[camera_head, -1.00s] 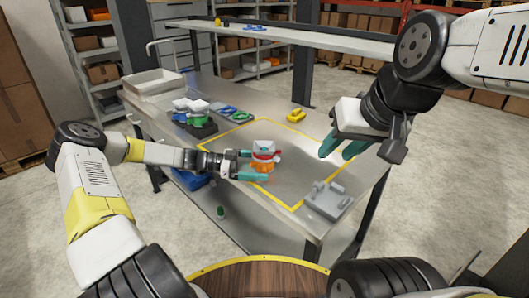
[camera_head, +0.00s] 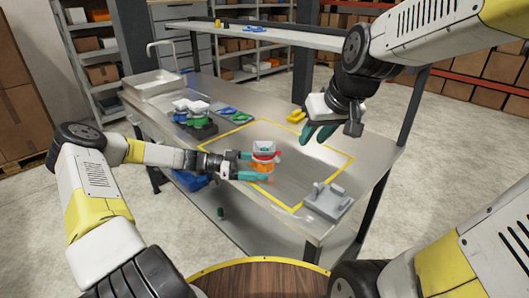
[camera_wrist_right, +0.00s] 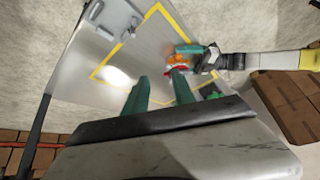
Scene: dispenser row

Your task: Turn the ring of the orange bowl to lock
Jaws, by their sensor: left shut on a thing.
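The orange bowl (camera_head: 262,167) stands in the yellow-outlined area of the metal table, with a red ring (camera_head: 265,157) around its upper part and a pale grey-white top (camera_head: 264,147) above. It also shows in the right wrist view as an orange shape (camera_wrist_right: 179,59). My left gripper (camera_head: 252,166) comes in from the left, its teal fingers shut on the bowl. My right gripper (camera_head: 320,133) is in the air to the right of and above the bowl, apart from it. In the right wrist view its two fingers (camera_wrist_right: 160,80) are spread with nothing between them.
A grey fixture (camera_head: 327,201) stands at the table's near right corner. A yellow part (camera_head: 296,116) lies beyond the outline. Green and white parts on a dark stand (camera_head: 196,121) and a pale bin (camera_head: 155,83) are at the left. A shelf (camera_head: 285,39) spans the table's back.

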